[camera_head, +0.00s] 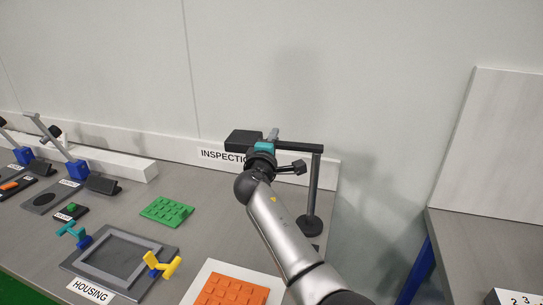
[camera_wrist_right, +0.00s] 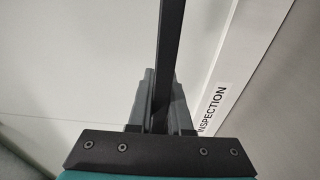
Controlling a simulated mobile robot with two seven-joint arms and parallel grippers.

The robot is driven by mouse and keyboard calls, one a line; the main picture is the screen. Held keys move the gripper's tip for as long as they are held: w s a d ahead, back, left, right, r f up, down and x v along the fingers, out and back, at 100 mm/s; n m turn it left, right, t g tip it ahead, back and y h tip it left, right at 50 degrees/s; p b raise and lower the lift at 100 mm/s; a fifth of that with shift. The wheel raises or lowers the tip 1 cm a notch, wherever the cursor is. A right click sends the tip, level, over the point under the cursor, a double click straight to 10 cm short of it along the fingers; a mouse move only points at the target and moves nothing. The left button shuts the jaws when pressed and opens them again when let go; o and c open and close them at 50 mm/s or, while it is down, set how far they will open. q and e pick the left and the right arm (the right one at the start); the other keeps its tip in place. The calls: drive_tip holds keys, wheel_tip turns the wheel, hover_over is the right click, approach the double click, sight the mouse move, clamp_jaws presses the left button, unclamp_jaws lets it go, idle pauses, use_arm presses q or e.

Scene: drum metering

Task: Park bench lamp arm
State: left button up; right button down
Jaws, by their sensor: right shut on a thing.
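The bench lamp stands at the back right of the grey bench. Its dark post (camera_head: 314,190) rises from a round base (camera_head: 311,226). Its dark horizontal arm (camera_head: 300,147) runs left from the post top to a boxy black lamp head (camera_head: 243,141). My right gripper (camera_head: 273,135) is at the arm between head and post, shut on it. In the right wrist view the dark arm (camera_wrist_right: 172,50) runs up from between the grey fingers (camera_wrist_right: 159,105). My wrist hides part of the lamp arm in the head view. My left gripper is not in view.
An INSPECTION label (camera_head: 222,155) is on the strip behind the lamp. A HOUSING fixture (camera_head: 110,258) with teal and yellow clamps, a green studded block (camera_head: 167,210) and an orange one (camera_head: 232,290) occupy the bench. A second table (camera_head: 480,240) stands right, across a gap.

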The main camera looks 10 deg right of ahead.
use_arm(q)
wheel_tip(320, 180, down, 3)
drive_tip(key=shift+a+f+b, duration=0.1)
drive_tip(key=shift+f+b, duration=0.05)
drive_tip(key=shift+b, duration=1.1)
use_arm(e)
drive_tip(key=shift+w+d+m+g+h, duration=0.5)
drive_tip(key=shift+m+h, duration=0.2)
drive_tip(key=shift+h, duration=0.2)
drive_tip(key=c, duration=0.8)
unclamp_jaws()
drive_tip(key=shift+c, duration=0.2)
